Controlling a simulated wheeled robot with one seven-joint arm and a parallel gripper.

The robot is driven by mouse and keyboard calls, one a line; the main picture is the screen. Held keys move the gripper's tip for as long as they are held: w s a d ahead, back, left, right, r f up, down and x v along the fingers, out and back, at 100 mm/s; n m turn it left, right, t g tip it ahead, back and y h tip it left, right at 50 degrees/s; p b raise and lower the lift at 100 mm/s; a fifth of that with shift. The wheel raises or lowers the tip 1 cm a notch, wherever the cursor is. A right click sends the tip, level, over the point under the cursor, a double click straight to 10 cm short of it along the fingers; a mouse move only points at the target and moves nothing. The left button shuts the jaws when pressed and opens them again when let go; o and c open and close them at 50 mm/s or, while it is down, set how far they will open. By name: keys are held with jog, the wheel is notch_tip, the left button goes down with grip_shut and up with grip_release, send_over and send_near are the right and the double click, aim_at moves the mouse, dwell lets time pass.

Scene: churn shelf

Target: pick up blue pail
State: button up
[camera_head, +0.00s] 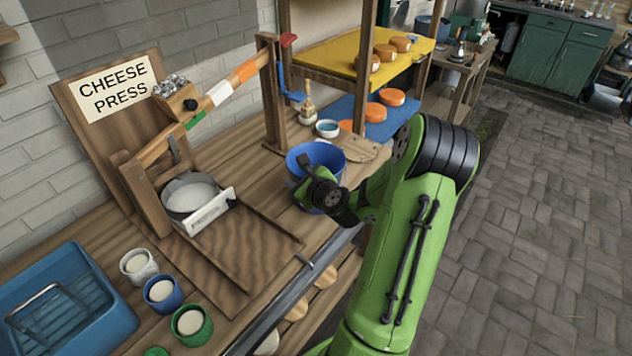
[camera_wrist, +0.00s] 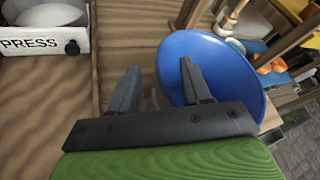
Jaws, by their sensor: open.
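The blue pail (camera_head: 318,156) stands on the wooden counter right of the cheese press. It is partly hidden behind my green arm in the head view. In the wrist view the pail (camera_wrist: 212,58) is close, seen from above with its open mouth showing. My gripper (camera_wrist: 160,72) is open. Its right finger overlaps the pail's mouth in the picture and its left finger is outside, over the bare wood. The pail's near left wall lies between the two fingers. I cannot tell whether either finger touches it. The fingertips are hard to make out in the head view.
The cheese press (camera_head: 190,192) with its lever stands to the left. Several small cups and a blue tray (camera_head: 66,300) are at the front left. Shelves with orange cheeses (camera_head: 392,97) lie beyond.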

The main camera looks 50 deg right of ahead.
jog(key=x, duration=0.3)
jog(key=shift+s, duration=0.15)
jog(key=shift+c, duration=0.6)
grip_shut()
jog(key=shift+s+d, duration=0.1)
dwell(0.5)
